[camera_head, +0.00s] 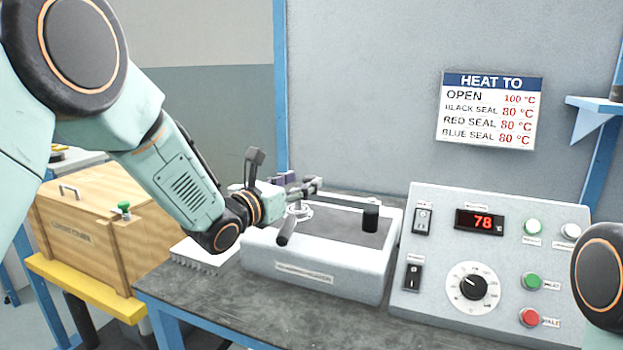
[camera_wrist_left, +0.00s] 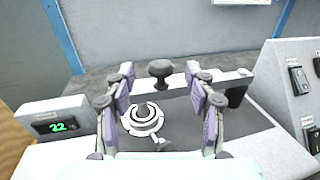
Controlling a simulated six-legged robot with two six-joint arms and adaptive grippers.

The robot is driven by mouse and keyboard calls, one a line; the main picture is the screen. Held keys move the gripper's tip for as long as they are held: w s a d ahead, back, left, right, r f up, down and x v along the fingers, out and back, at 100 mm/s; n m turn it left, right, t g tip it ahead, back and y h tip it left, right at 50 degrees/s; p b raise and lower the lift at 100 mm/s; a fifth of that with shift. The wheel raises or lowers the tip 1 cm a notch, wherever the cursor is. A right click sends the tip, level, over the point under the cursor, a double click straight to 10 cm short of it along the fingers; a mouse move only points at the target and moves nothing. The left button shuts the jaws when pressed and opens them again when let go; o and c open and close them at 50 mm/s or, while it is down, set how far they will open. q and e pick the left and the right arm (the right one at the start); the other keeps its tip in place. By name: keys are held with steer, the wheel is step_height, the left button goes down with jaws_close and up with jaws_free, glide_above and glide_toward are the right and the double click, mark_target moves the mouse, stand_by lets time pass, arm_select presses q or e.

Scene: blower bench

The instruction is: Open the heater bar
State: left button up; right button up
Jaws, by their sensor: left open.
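The bench unit (camera_head: 318,268) is a pale box with a dark top plate. A pale bar (camera_head: 340,201) lies across it towards a black cylinder (camera_head: 370,218); I take it for the heater bar, which also shows in the left wrist view (camera_wrist_left: 232,84). A dark handle (camera_head: 286,232) sticks out at the front. My left gripper (camera_head: 312,189) is over the unit; in the left wrist view its fingers (camera_wrist_left: 160,92) are apart. A black knob (camera_wrist_left: 160,70) shows between them, and contact cannot be told. A pale ring fitting (camera_wrist_left: 143,118) is below. My right gripper is out of view.
A control panel (camera_head: 420,270) at right has a display (camera_head: 480,222) reading 78, a dial and buttons. A wall sign (camera_head: 488,110) lists temperatures, with OPEN at 100 °C. A wooden crate (camera_head: 90,225) stands at left. A small display (camera_wrist_left: 55,125) reads 22.

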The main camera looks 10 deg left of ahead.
mark_target(306, 182)
arm_select(q)
steer(key=x, duration=0.3)
steer(key=shift+f, duration=0.2)
steer(key=shift+w+d, duration=0.1)
steer(key=shift+w, duration=0.15)
steer(key=shift+r, duration=0.25)
steer(key=shift+w+d+f, duration=0.2)
steer(key=shift+w+d, duration=0.05)
steer(key=shift+w, duration=0.15)
steer(key=shift+s+a+r, duration=0.15)
steer(key=shift+s, duration=0.05)
steer(key=c, duration=0.4)
jaws_close()
